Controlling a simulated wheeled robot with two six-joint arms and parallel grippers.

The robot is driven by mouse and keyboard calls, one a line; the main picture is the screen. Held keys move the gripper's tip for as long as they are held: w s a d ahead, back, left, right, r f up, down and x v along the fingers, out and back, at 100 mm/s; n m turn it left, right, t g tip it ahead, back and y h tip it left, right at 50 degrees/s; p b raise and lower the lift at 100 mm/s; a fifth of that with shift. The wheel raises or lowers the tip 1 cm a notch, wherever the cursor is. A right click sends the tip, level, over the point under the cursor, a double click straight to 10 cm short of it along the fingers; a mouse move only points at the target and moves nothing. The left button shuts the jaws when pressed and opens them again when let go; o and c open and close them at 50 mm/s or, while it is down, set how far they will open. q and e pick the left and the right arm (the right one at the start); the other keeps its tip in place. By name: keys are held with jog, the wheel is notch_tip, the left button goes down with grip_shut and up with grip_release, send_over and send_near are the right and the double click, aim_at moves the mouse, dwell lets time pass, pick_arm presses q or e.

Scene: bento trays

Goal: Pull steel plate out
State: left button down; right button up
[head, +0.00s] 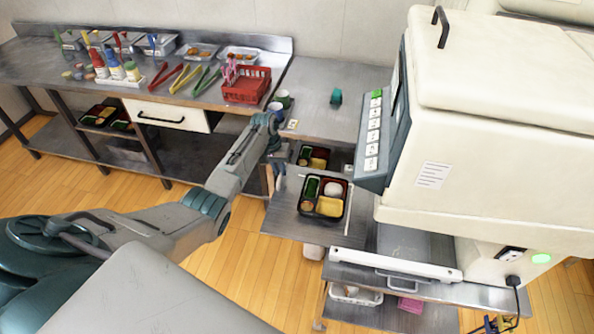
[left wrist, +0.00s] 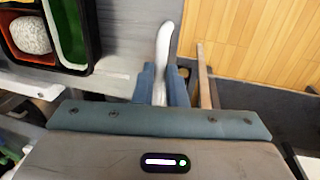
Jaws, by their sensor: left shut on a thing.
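The steel plate (head: 340,238) is a flat grey sheet beside the cream machine, with a black bento tray (head: 305,214) on it. The tray holds green, white, yellow and reddish portions. My left gripper (head: 279,180) points down at the plate's left edge. In the left wrist view, its blue-grey fingers (left wrist: 164,80) are shut on a pale bar (left wrist: 163,45) at the edge of the plate (left wrist: 118,86). How the bar joins the plate is hidden. The tray (left wrist: 90,35) shows at upper left there. My right gripper is out of view.
The cream machine (head: 490,150) stands close on the right. Another filled tray (head: 318,157) sits behind the plate. A steel counter (head: 210,90) at the back holds tongs, bottles and a red basket (head: 247,86). A lower cart (head: 430,290) stands in front. Wooden floor is clear at left.

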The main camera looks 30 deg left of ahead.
pick_arm(q)
jog(key=shift+s+a, duration=0.2)
jog(key=shift+a, duration=0.5)
jog(key=shift+s+a, duration=0.15)
jog(key=shift+a, duration=0.5)
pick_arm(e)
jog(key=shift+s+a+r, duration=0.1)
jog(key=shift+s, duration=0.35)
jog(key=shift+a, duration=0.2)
pick_arm(q)
jog(key=c, duration=1.5)
grip_release()
jog(key=shift+r, duration=0.1)
